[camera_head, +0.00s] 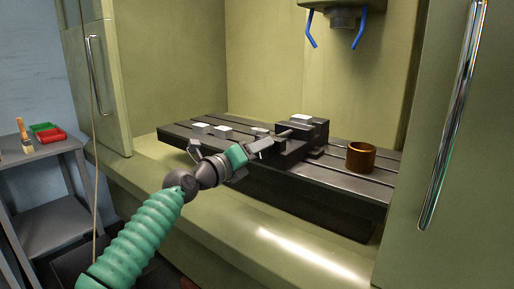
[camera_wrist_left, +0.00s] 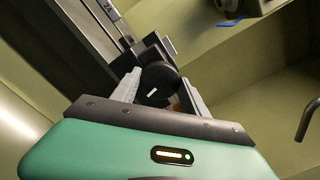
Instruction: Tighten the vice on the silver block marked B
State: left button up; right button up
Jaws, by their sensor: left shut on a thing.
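The dark vice (camera_head: 312,131) stands on the slotted machine table, with its screw end toward my left gripper. A silver block (camera_head: 300,118) shows at the top of the vice; its marking is not readable, and I cannot tell how tightly the jaws sit on it. My left gripper (camera_head: 262,146) is at the near-left end of the vice. In the left wrist view its two fingers are on either side of the dark round vice handle (camera_wrist_left: 158,84), shut on it. My right gripper is not in view.
More pale silver blocks (camera_head: 222,131) lie on the machine table (camera_head: 345,180) left of the vice. A brown cup (camera_head: 361,157) stands right of it. The spindle head with blue nozzles (camera_head: 358,33) hangs above. A side cart (camera_head: 45,150) holds red and green trays and a brush.

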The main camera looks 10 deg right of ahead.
pick_arm(q)
jog(key=shift+f+m, duration=0.35)
jog(key=shift+m, duration=0.15)
jog(key=o, duration=1.1)
jog(key=shift+o, duration=1.2)
jog(key=shift+w+d, duration=0.1)
jog(key=shift+w, duration=0.05)
jog(key=shift+r, duration=0.15)
